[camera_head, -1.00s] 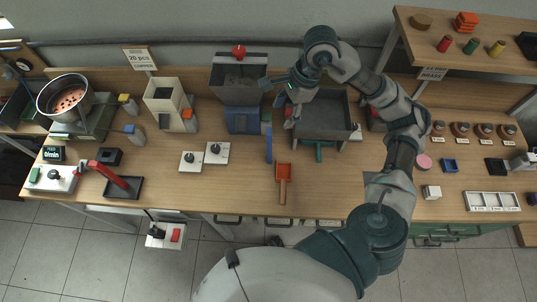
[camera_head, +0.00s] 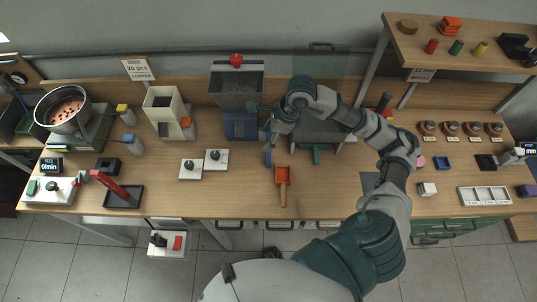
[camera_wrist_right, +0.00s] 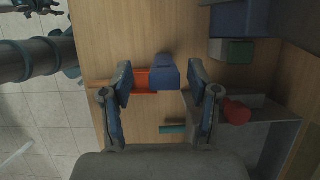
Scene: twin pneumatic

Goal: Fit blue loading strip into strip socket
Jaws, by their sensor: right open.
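The blue loading strip (camera_head: 267,157) stands out from the bench just left of the orange scoop in the head view. In the right wrist view the strip (camera_wrist_right: 166,73) shows as a blue block between my open fingers, with gaps on both sides. My right gripper (camera_head: 268,128) is open above it; its fingers also show in the wrist view (camera_wrist_right: 160,88). The blue machine body (camera_head: 240,126) stands behind and to the left, with a small green block (camera_wrist_right: 237,51) beside it. I cannot make out the strip socket. A dark gripper-like part, probably my left gripper (camera_wrist_right: 40,7), shows at the wrist view's corner.
The orange scoop (camera_head: 283,176) lies close to the strip's right. The grey hopper (camera_head: 237,84) tops the blue machine. A grey bin with a teal handle (camera_head: 316,152) is behind my right forearm. Two white switch boxes (camera_head: 216,161) sit left. The bench front is mostly clear.

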